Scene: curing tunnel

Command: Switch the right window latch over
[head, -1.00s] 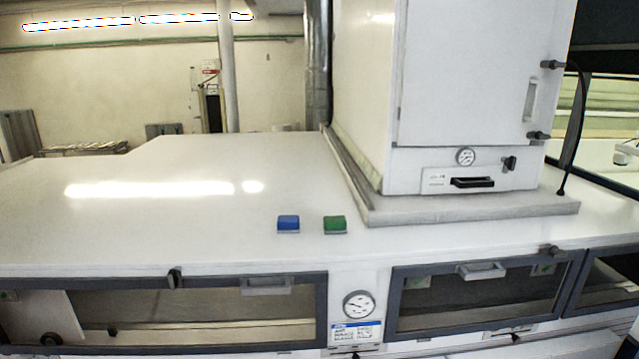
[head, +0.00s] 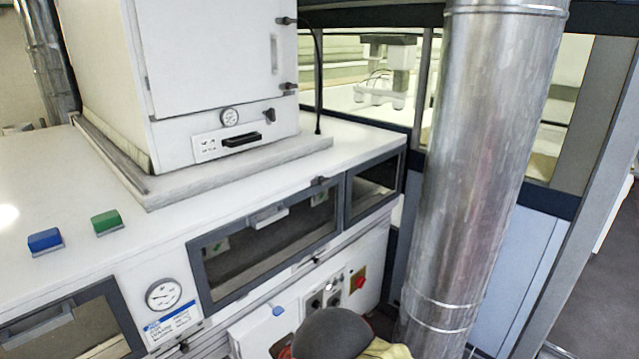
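The right window (head: 265,250) is a dark-framed pane in the front of the white machine. Its latch (head: 320,181) is a small dark piece on the top edge of the frame, near the right end. It is too small to tell which way it is turned. A pale handle (head: 268,216) sits on the upper part of the window. My gripper is not in view.
A thick metal duct (head: 475,180) stands upright right of the machine. A white cabinet (head: 210,80) sits on top. Blue (head: 45,240) and green (head: 107,222) blocks lie near the front edge. A dark rounded object (head: 330,333) stands at the bottom, its lower part cut off.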

